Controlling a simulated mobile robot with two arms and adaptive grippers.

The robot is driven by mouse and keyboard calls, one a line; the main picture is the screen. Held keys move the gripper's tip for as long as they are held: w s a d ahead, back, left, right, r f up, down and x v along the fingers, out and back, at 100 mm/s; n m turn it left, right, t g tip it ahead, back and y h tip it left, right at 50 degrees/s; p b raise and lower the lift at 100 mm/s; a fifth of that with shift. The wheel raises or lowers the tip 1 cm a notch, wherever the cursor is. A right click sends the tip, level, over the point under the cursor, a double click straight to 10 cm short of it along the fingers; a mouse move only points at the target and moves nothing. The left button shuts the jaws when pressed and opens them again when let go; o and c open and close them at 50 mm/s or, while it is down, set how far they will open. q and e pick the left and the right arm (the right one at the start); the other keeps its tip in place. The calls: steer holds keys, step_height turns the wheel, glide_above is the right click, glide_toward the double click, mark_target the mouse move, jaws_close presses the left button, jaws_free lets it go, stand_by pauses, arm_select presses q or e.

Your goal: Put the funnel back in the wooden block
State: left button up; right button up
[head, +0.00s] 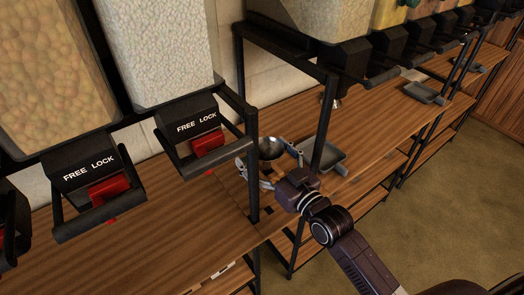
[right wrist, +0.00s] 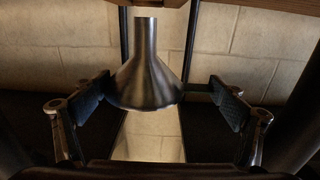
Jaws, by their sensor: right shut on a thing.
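The metal funnel (head: 270,148) shows in the head view as a shiny round cone, open side up, above the wooden counter. In the right wrist view the funnel (right wrist: 147,75) has its narrow spout at the top of the picture and its wide rim below. My right gripper (head: 268,165) is shut on it. In the right wrist view my right gripper (right wrist: 165,100) has one pad against the rim's left side and the other at a short dark tab on its right. The wooden block cannot be clearly made out. My left gripper is not in view.
Bulk dispensers with red levers (head: 110,190) and black frames stand at the left. A black frame post (head: 322,125) rises close to the right of the funnel. A grey tray (head: 326,155) lies on the counter (head: 150,225) beyond it. More dispensers line the back.

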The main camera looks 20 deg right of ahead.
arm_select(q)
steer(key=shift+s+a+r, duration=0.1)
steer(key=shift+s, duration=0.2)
arm_select(e)
steer(key=shift+f, duration=0.1)
stand_by(0.6)
steer(key=shift+f, duration=0.15)
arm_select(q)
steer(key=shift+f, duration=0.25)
arm_select(e)
steer(key=shift+f, duration=0.35)
arm_select(q)
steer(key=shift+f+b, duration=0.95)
steer(key=shift+b, duration=0.15)
arm_select(e)
steer(key=shift+f, duration=1.5)
steer(key=o, duration=1)
steer(key=shift+c, duration=0.2)
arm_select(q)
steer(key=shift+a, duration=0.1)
arm_select(e)
steer(key=shift+f, duration=0.1)
